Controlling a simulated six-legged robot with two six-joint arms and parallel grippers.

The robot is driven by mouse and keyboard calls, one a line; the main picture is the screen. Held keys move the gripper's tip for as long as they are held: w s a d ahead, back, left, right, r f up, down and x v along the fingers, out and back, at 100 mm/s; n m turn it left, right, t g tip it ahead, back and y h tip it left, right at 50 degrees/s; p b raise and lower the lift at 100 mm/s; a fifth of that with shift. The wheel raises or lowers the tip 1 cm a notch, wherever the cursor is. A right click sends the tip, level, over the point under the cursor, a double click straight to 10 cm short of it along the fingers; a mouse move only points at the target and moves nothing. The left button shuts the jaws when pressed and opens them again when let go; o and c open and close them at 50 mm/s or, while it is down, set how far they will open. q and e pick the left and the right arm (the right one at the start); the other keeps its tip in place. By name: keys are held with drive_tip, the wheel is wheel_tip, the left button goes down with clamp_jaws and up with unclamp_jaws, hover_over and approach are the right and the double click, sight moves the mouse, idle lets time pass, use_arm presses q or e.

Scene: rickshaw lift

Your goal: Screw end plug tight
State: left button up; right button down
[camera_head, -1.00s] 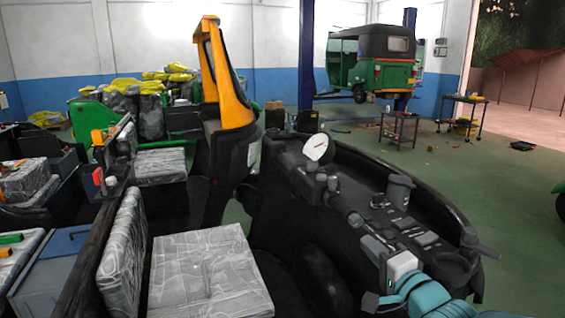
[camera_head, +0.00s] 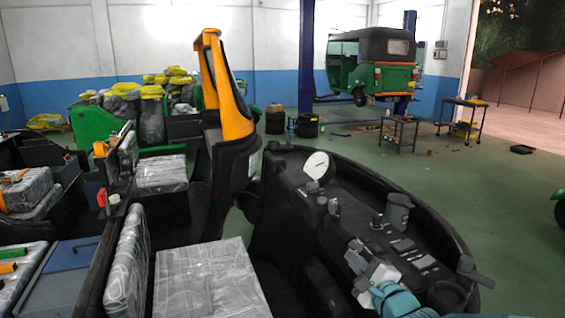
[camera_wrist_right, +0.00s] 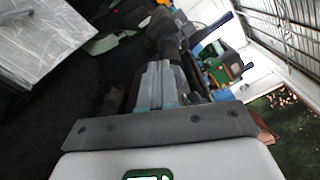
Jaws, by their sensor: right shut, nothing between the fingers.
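My right gripper (camera_head: 356,252) is at the near part of the dark dashboard (camera_head: 420,225), with its teal and grey arm (camera_head: 400,300) coming in from the bottom right. In the right wrist view its grey fingers (camera_wrist_right: 160,82) are together with nothing between them. A dark knobbed rod-like part (camera_wrist_right: 165,35) lies just beyond the fingertips; whether they touch it I cannot tell. Small dark fittings (camera_head: 333,206) stand on the dashboard below the white gauge (camera_head: 317,165). I cannot make out which fitting is the end plug. My left gripper is not in view.
A wrapped seat (camera_head: 210,280) is at lower left. Open green floor (camera_head: 520,230) lies to the right.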

sight(360, 247)
drive_tip(key=shift+w+a+r, duration=0.2)
drive_tip(key=shift+w, duration=0.4)
drive_tip(key=shift+d, duration=0.2)
idle(0.4)
drive_tip(key=shift+w+r, duration=0.1)
drive_tip(key=shift+w+d+r+p, duration=0.1)
drive_tip(key=shift+d+r+p, duration=0.15)
drive_tip(key=shift+r, duration=0.2)
drive_tip(key=shift+w+d+r+p, duration=0.1)
drive_tip(key=shift+d+r, duration=0.25)
drive_tip(key=shift+r, duration=0.1)
idle(0.5)
